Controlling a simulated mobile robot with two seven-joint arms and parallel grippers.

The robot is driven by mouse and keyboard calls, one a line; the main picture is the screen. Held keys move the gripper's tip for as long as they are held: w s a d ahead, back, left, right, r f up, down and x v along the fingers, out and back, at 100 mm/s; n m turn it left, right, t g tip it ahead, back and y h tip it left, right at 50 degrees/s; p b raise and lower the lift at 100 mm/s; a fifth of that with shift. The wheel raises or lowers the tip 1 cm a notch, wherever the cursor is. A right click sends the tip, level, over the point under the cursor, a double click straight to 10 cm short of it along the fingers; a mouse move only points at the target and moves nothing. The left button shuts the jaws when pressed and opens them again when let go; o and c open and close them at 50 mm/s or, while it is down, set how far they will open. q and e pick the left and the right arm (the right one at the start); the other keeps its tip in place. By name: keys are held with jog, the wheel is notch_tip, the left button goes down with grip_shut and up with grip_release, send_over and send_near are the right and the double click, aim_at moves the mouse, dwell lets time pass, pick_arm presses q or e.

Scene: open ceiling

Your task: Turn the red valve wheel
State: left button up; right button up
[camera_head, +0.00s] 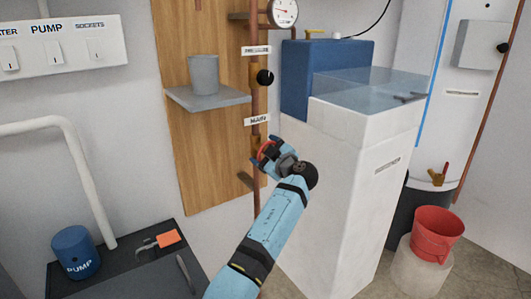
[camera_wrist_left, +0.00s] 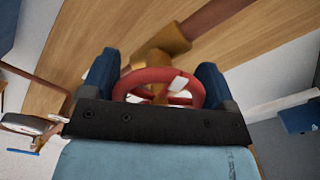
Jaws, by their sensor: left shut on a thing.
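The red valve wheel (camera_head: 266,151) sits on a copper pipe with a brass body, in front of the wooden board. In the head view my left gripper (camera_head: 270,152) covers much of it. In the left wrist view the red wheel (camera_wrist_left: 158,84) lies between the two blue fingers of my left gripper (camera_wrist_left: 156,88), with the brass valve body (camera_wrist_left: 160,48) behind it. The wheel has a white mark on its rim. My left gripper is shut on the wheel, one finger at each side. The lower part of the wheel is hidden by the gripper's black bar. My right gripper does not show.
A grey shelf (camera_head: 208,98) with a grey cup (camera_head: 204,74) is left of the pipe (camera_head: 256,103). A black knob (camera_head: 265,77) is above the wheel. A white cabinet (camera_head: 335,180) stands close to the right. A red bucket (camera_head: 437,234) is farther right.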

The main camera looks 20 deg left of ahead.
pick_arm(q)
jog(key=n, duration=0.6)
jog(key=shift+w+r+n, duration=0.1)
jog(key=shift+r+n, duration=0.1)
jog(key=shift+n, duration=0.1)
jog(key=n, duration=0.6)
jog(key=shift+r, duration=0.1)
dwell(0.3)
jog(key=o, duration=0.8)
